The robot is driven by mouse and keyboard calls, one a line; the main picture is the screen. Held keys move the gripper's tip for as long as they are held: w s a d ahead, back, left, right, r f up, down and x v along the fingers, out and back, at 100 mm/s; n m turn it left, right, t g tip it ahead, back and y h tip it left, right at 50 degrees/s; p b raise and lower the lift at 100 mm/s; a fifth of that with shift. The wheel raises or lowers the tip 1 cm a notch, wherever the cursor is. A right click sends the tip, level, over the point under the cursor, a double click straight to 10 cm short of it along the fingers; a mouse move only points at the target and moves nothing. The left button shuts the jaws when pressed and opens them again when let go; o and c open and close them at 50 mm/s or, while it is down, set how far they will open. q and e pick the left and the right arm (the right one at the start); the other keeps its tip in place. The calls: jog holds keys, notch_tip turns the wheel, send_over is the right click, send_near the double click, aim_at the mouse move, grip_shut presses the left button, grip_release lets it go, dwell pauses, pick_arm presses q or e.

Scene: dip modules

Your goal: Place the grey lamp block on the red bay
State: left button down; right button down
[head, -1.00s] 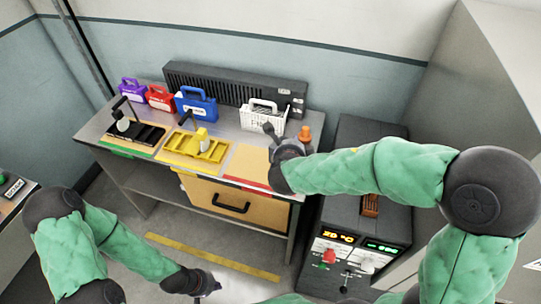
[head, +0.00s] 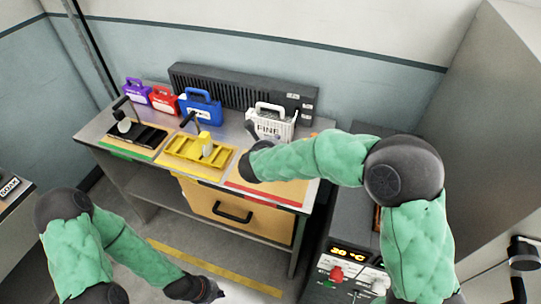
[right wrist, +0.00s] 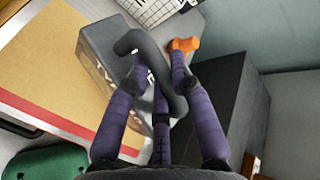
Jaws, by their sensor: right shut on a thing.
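The grey lamp block (right wrist: 97,45) shows in the right wrist view, with pale lettering on its side and a dark curved neck (right wrist: 158,62). My right gripper (right wrist: 160,75) has its purple fingers closed around the neck. The block appears beside and partly over the right side of the red bay (right wrist: 62,55); I cannot tell its height. The red bay, a tan panel with a red front strip, also shows in the head view (head: 270,192), partly under my right arm. There my right fingers are mostly hidden. My left gripper (head: 212,291) is low at the bottom, away from the bench.
The yellow bay (head: 183,160) with a yellow block is left of the red bay, and the green-edged bay (head: 119,150) is farther left. A white carrier (head: 270,127) and blue case (head: 199,110) stand behind.

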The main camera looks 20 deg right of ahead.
jog(key=shift+w+a+f, duration=0.35)
jog(key=shift+w+f, duration=0.15)
jog(key=shift+f, duration=0.1)
jog(key=f, duration=0.1)
jog(key=f+b, duration=0.2)
jog(key=f, duration=0.1)
jog(key=shift+w+a, duration=0.15)
jog(key=shift+w, duration=0.1)
jog(key=shift+r, duration=0.15)
jog(key=c, duration=1.1)
grip_release()
jog(key=shift+s, duration=0.1)
